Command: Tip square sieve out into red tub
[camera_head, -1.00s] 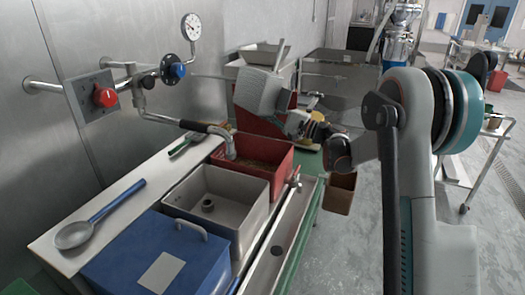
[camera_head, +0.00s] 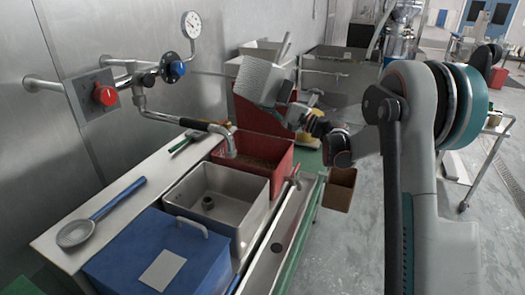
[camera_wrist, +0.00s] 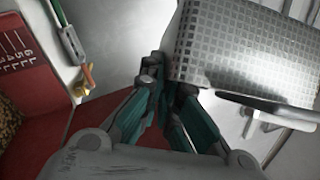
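The square sieve (camera_head: 258,80) is a grey perforated metal box, held tilted above the far end of the red tub in the head view. In the wrist view its perforated side (camera_wrist: 240,45) fills the upper right. My gripper (camera_wrist: 168,88) is shut on the sieve at its near edge; the exact grip point is partly hidden by the fingers. In the head view my gripper (camera_head: 296,112) is just right of the sieve. The red tub (camera_head: 282,168) holds brown grains; its wall with a printed litre scale (camera_wrist: 22,55) shows in the wrist view. The sieve's inside is hidden.
A grey metal sink (camera_head: 245,212) and a blue lidded box (camera_head: 150,250) stand nearer. A bent pipe spout (camera_head: 226,140) reaches over the tub's near left edge. A blue-handled strainer (camera_head: 80,232) lies on the ledge. A brown bin (camera_head: 340,188) hangs at right.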

